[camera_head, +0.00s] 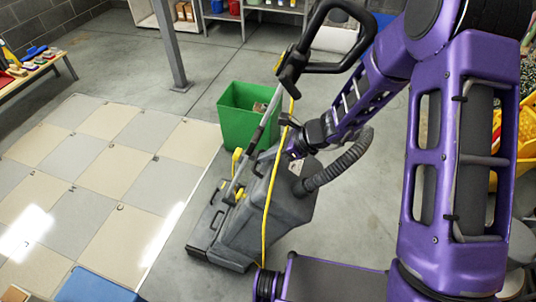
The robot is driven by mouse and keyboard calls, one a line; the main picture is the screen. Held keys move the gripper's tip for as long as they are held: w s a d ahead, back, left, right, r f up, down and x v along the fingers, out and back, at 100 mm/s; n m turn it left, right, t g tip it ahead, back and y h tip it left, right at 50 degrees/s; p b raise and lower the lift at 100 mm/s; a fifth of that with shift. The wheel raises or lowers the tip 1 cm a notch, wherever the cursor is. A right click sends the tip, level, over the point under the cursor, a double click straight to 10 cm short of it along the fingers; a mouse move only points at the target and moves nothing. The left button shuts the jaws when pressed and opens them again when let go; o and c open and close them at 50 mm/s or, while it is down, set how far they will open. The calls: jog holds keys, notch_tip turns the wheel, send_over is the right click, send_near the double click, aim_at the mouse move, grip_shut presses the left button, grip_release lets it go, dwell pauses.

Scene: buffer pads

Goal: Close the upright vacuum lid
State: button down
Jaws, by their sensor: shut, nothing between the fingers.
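The upright vacuum (270,215) stands on the floor in the middle of the view, with a dark grey body, a low front head (215,232) and a black loop handle (330,68). A ribbed hose (340,162) curves from its upper right side. A yellow cord (267,222) hangs down its front. My gripper (262,163) is at the top of the body, beside the handle pole, shut and empty. The gripper and pole partly cover the top, so I cannot tell how far the lid stands open, or whether the gripper touches it.
A green bin (248,110) stands just behind the vacuum. A tiled platform (90,180) lies to the left, with a blue object (95,287) at its front edge. A grey post (170,45) and shelves (260,10) are behind. Yellow items (525,125) crowd the right.

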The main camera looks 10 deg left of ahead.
aim_at(256, 161)
jog(key=shift+a+p, duration=0.3)
jog(key=shift+h, duration=0.8)
jog(key=x, duration=0.4)
jog(key=shift+a+f, duration=0.2)
jog(key=shift+f, duration=0.15)
jog(key=shift+a+f+b, duration=0.15)
jog(key=shift+a+b, duration=0.1)
jog(key=shift+b, duration=0.05)
jog(key=shift+s, duration=0.1)
jog(key=p+v, duration=0.1)
jog(key=v, duration=0.7)
jog(key=shift+a+p, duration=0.1)
jog(key=shift+p, duration=0.2)
